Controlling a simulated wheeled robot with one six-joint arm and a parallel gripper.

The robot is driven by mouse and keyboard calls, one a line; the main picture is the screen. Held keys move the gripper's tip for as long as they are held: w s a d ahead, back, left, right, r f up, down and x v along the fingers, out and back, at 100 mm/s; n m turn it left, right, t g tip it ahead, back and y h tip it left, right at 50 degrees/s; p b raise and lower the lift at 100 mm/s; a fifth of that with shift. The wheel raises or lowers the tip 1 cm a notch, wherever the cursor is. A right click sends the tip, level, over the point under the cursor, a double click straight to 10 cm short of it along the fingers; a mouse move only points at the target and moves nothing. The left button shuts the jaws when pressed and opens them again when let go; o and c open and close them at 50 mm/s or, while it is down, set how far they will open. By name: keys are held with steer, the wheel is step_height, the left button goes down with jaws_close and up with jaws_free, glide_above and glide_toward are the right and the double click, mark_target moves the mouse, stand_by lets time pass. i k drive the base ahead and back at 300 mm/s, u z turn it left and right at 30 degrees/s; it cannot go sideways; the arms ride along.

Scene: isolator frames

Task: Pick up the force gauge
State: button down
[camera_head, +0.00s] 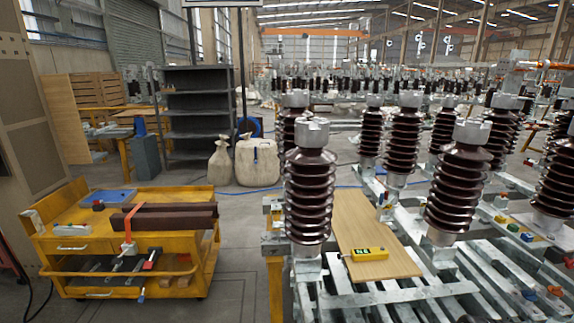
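The force gauge (369,254) is a small yellow box with a dark display and a short projection at its left end. It lies flat near the front end of a wooden board (362,222). The board rests on the grey metal frame (400,293) between two ribbed brown insulators. My gripper is not in view.
A ribbed insulator (310,190) stands close left of the gauge, and another (460,185) stands to its right. A yellow tool cart (75,245) stands at the left. Floor between cart and frame is clear.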

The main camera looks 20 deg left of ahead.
mark_target(365, 254)
steer(key=z, duration=0.25)
steer(key=k, duration=0.3)
steer(key=u, duration=1)
steer(key=i, duration=0.9)
steer(key=u, duration=0.05)
steer(key=k, duration=0.25)
steer(key=z, duration=0.85)
steer(key=i, duration=0.85)
steer(key=u, duration=0.4)
